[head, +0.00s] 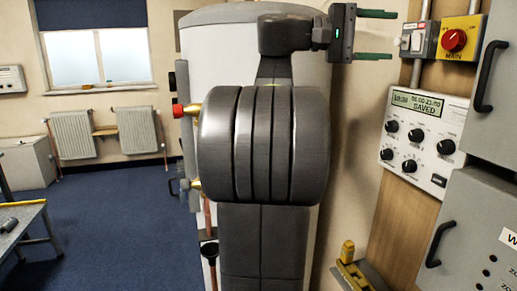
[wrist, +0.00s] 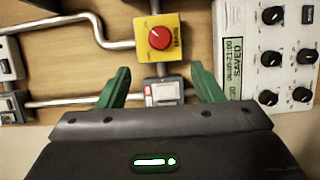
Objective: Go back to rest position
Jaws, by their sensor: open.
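My gripper (head: 377,35) is raised at the upper right of the head view, with two green fingers pointing right. The fingers are apart with nothing between them. In the wrist view my gripper (wrist: 161,82) faces the wooden board, its fingers on either side of a white switch (wrist: 163,92) with a red mark. I cannot tell the exact gap to the board; no touch is visible. My grey arm fills the middle of the head view and hides part of the white cylinder (head: 215,35) behind it.
A yellow box with a red knob (head: 453,40) is on the board, above a controller (head: 425,135) whose display reads SAVED. Grey cabinets (head: 480,215) with handles stand at right. A yellow valve part (head: 348,255) is low. Blue floor (head: 110,225) is open at left, beside a bench (head: 20,222).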

